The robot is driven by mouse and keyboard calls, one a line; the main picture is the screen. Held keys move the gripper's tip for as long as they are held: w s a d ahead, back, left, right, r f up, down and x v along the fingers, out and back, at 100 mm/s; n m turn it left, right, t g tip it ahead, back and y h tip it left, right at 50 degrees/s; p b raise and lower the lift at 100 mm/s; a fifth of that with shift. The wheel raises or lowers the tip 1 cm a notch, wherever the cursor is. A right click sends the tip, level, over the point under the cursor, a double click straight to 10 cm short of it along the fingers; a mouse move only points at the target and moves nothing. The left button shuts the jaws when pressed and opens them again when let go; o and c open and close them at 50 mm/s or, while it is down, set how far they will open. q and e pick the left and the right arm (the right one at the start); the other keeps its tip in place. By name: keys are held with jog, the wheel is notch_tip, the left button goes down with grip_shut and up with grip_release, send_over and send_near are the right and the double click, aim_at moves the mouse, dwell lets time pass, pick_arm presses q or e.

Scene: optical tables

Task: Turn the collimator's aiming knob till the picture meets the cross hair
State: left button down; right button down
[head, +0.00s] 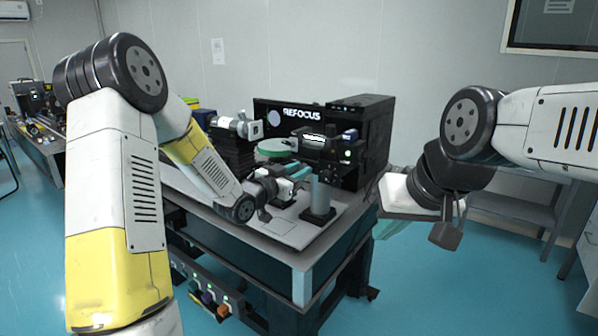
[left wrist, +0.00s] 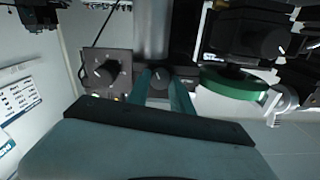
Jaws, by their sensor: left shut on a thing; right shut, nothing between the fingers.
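My left gripper (head: 302,172) reaches over the optical table. In the left wrist view its teal fingers (left wrist: 167,88) stand on either side of a small black round knob (left wrist: 160,76) with a light mark, and they are shut on it. In the head view this knob is hidden by the gripper and the posts around it. My right gripper (head: 448,234) is shut and empty, in the air right of the table. I cannot see the picture or the cross hair in either view.
A black box marked REFOCUS (head: 352,135) stands at the table's back. A green disc (left wrist: 233,83) and black housing (left wrist: 245,38) are right of the fingers. A second knob (left wrist: 106,72) sits on a dark panel to their left. A grey post (head: 319,194) stands near the gripper.

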pick_arm(q)
jog(key=shift+n, duration=0.3)
jog(key=shift+a+n, duration=0.1)
jog(key=shift+n, duration=4)
jog(key=c, duration=1.1)
grip_release()
